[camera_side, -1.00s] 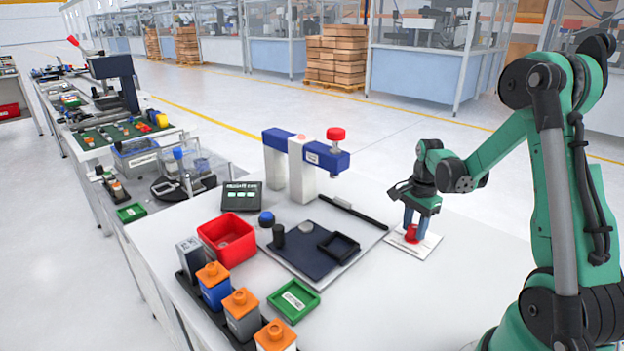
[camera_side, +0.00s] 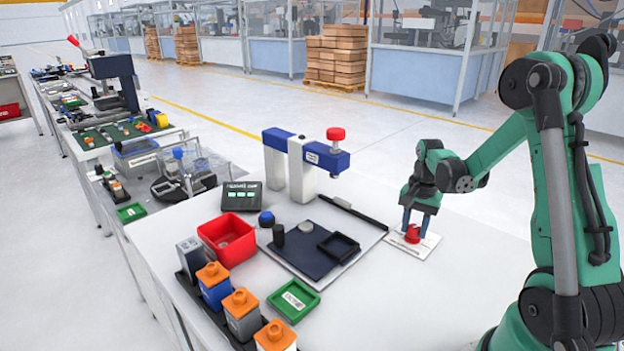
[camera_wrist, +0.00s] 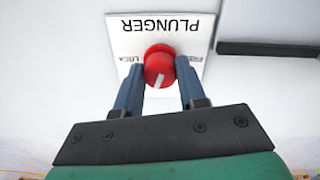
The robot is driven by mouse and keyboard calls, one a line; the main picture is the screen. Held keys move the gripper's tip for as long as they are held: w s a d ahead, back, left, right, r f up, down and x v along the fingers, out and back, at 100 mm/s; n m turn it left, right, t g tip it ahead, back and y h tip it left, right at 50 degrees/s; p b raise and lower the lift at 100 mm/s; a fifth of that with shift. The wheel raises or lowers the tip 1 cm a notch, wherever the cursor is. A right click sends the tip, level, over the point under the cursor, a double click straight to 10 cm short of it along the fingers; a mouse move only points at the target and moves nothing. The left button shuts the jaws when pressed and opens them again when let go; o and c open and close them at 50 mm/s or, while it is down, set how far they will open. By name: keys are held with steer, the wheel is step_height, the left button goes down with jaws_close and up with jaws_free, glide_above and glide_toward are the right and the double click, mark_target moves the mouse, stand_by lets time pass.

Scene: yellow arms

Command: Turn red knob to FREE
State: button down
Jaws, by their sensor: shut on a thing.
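The red knob (camera_side: 413,235) sits on a white plate (camera_side: 428,243) at the table's right side. In the wrist view the plate (camera_wrist: 205,25) reads PLUNGER upside down, with LOCK left of the knob (camera_wrist: 159,60) and FREE right of it, partly covered. The knob's white mark points toward the bottom of the wrist view, slightly tilted, at neither word. My gripper (camera_side: 416,228) reaches down over the knob. In the wrist view its blue fingers (camera_wrist: 159,72) are shut on the knob, one on each side.
A black bar (camera_side: 352,212) lies left of the plate. Beyond it are a dark fixture board (camera_side: 290,258), a blue-and-white press stand with a red top (camera_side: 336,134), a red bin (camera_side: 208,232) and a green tray (camera_side: 312,300). The table in front of the plate is clear.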

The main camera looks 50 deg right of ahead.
mark_target(415, 228)
steer(key=n, duration=0.6)
steer(key=shift+n, duration=0.3)
steer(key=n, duration=0.6)
steer(key=shift+n, duration=0.3)
steer(key=c, duration=0.5)
jaws_free()
steer(key=shift+r, duration=2.85)
